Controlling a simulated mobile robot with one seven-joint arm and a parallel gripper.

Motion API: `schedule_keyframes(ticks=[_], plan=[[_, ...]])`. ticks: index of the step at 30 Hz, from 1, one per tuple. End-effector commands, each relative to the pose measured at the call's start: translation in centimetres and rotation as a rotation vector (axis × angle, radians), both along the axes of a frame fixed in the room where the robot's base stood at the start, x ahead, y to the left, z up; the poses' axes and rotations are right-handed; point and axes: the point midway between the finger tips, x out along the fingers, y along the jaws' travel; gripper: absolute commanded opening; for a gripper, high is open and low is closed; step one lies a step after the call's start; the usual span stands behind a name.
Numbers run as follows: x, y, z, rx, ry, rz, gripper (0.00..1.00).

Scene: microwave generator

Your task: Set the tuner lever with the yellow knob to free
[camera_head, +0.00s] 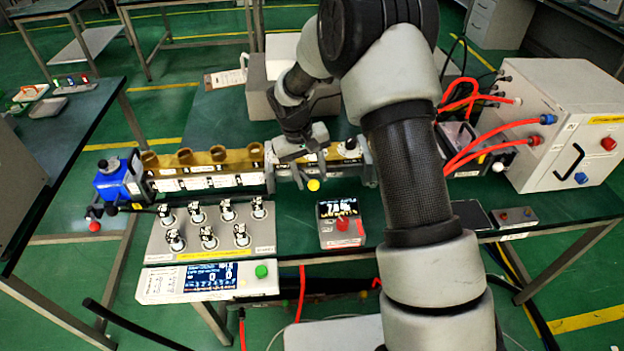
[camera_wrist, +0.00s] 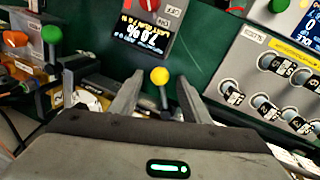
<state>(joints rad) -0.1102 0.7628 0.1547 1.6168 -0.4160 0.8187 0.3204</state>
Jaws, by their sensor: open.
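The tuner lever's yellow knob (camera_head: 313,185) shows in the head view at the front of the metal waveguide line, just below my gripper (camera_head: 309,160). In the wrist view the yellow knob (camera_wrist: 159,76) lies between the two fingertips of my open gripper (camera_wrist: 158,84). There is a visible gap on each side of the knob, and the fingers are not closed on it. A short stem of the lever shows below the knob in the wrist view. The lever's base and any position markings are hidden or too small to read.
A small display box (camera_head: 338,222) with a red knob stands in front of the lever. A panel of several switches (camera_head: 210,235) is to its left. A white cabinet (camera_head: 560,125) with red cables stands at right. In the wrist view a green knob (camera_wrist: 52,35) is at left.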

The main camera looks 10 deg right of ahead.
Motion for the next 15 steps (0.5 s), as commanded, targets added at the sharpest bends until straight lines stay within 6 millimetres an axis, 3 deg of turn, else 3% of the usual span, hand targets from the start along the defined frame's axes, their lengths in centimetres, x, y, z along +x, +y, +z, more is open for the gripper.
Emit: schedule_keyframes(ticks=[6, 15], plan=[[0.1, -0.3, -1.6, 0.0, 0.0, 0.0, 0.43], [0.1, -0.4, -1.7, 0.0, -0.001, 0.0, 0.39]])
